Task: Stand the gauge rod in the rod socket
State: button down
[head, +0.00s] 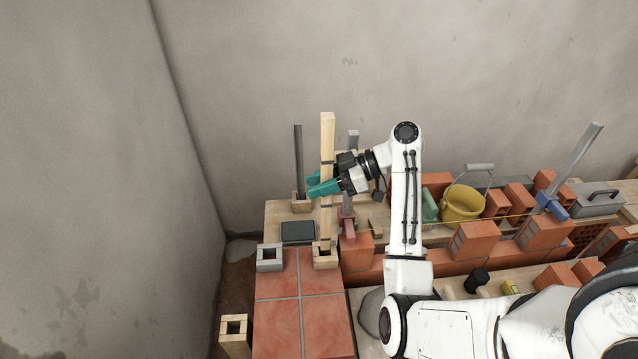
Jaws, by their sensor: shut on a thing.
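The gauge rod (327,142), a pale wooden stick with dark bands, stands about upright in the head view. The rod's lower end meets a square wooden rod socket (325,259) on the red tiled top. I cannot tell how deep the end sits in it, or whether it is just behind it.
A dark grey rod (299,160) stands in another wooden socket (301,203) just left and behind. A grey square socket (269,257) and a dark box (298,232) are near. A red clamp (348,222) stands close right. A yellow bucket (462,204) and bricks lie further right.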

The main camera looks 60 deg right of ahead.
jog(key=shift+f, duration=0.1)
jog(key=shift+f+b, duration=0.25)
jog(key=shift+b, duration=0.1)
jog(key=shift+f+b, duration=0.35)
jog(key=shift+f, duration=0.1)
dwell(0.9)
jog(key=shift+f+b, duration=0.6)
jog(key=shift+f, duration=0.3)
jog(key=shift+f+b, duration=1.35)
jog(key=shift+f, duration=0.2)
jog(key=c, duration=0.7)
grip_release()
